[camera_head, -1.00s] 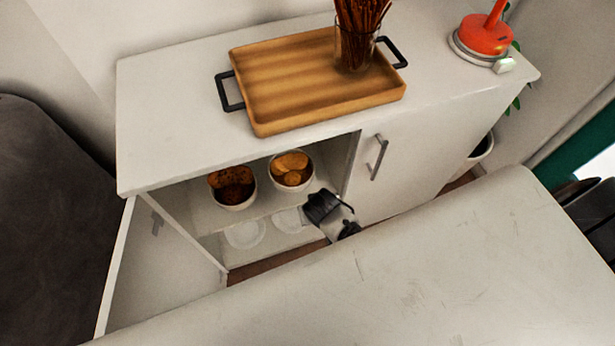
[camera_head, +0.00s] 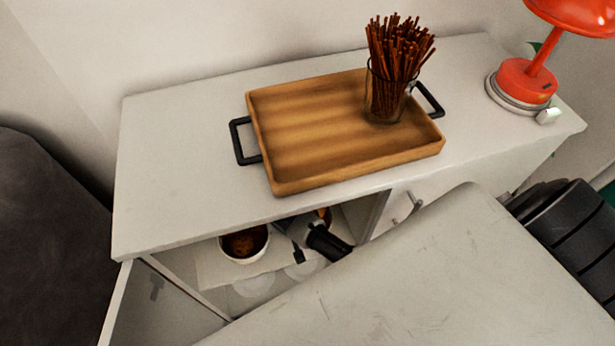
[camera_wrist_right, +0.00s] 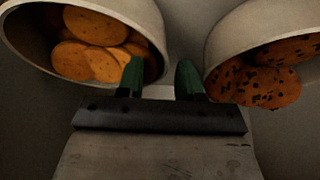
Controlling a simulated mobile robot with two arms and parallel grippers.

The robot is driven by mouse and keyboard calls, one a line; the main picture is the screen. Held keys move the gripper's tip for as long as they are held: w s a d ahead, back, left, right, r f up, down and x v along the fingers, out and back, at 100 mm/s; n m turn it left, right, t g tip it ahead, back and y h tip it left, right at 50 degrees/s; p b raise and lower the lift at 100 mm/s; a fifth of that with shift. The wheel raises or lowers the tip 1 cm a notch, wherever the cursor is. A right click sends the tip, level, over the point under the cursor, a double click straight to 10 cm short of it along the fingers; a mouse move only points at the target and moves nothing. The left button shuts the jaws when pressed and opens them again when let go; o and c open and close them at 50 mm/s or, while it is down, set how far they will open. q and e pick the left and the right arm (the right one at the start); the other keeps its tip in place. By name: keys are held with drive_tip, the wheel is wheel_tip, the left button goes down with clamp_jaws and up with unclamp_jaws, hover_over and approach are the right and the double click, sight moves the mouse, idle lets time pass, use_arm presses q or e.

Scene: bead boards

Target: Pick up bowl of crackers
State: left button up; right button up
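The white bowl of crackers (camera_wrist_right: 135,12), holding round orange crackers (camera_wrist_right: 90,60), is at upper left in the right wrist view. In the head view my right gripper mostly hides it; only a sliver of orange (camera_head: 325,213) shows on the shelf. My right gripper (camera_wrist_right: 160,78) has its two green fingertips apart, with the bowl's near edge between them: one overlaps the bowl's opening, the other is outside. I cannot tell whether either touches it. A second bowl (camera_head: 244,261), with dark-speckled cookies, stands beside it on the shelf. My left gripper is not in view.
The bowls stand inside a white cabinet, its left door (camera_head: 150,310) open and the cabinet top (camera_head: 180,170) above them. A wooden tray (camera_head: 300,130) with a glass of sticks (camera_head: 390,90) and a red lamp (camera_head: 525,80) are on top. White dishes (camera_head: 255,285) sit lower.

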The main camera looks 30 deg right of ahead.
clamp_jaws()
drive_tip(key=shift+s, duration=0.1)
idle(1.2)
